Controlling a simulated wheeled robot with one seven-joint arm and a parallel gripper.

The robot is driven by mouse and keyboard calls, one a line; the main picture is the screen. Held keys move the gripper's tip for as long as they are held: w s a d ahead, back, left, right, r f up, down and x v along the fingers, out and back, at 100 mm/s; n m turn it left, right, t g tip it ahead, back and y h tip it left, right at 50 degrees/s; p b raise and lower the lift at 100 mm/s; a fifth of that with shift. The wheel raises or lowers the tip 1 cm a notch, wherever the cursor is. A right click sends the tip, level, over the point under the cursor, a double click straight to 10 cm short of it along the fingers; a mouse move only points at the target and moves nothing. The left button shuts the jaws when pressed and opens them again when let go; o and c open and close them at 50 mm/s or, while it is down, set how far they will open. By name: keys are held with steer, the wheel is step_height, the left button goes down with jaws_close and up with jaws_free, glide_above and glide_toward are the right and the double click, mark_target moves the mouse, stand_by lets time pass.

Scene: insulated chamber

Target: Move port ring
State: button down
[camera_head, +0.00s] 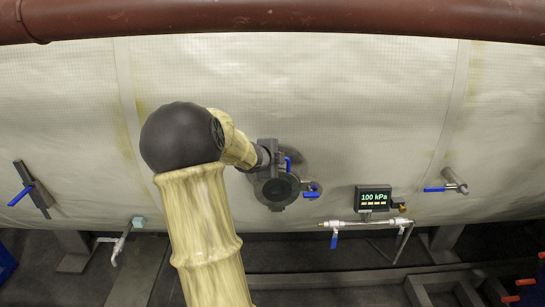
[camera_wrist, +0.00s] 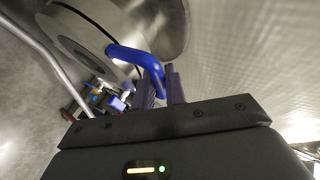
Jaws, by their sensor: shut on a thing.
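The port ring (camera_head: 276,188) is a dark round fitting on the pale insulated wall, just right of centre in the head view. In the wrist view the round metal port (camera_wrist: 85,45) fills the upper left. A bent blue handle (camera_wrist: 137,57) comes off it; a bit of this handle (camera_head: 288,163) shows in the head view. My gripper (camera_head: 270,157) is at the port's upper edge. In the wrist view my gripper (camera_wrist: 162,86) is shut on the end of the blue handle, whose tip lies between the two fingers. The fingers partly hide the handle's end.
A second blue lever (camera_head: 311,191) sits right of the port. A gauge (camera_head: 374,198) reads 100 kPa. Below it runs a valve pipe (camera_head: 365,223). Other blue-handled valves are at far left (camera_head: 33,190) and right (camera_head: 453,183). A red-brown pipe (camera_head: 280,17) crosses the top.

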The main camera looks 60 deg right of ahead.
steer(key=shift+w+r, duration=0.1)
steer(key=shift+r, duration=0.05)
steer(key=c, duration=1.9)
jaws_free()
steer(key=o, duration=0.4)
steer(key=shift+w+d, duration=0.1)
steer(key=shift+d, duration=0.15)
steer(key=shift+o, duration=0.2)
steer(key=shift+a+f, duration=0.1)
steer(key=shift+f, duration=0.1)
steer(key=shift+f, duration=0.1)
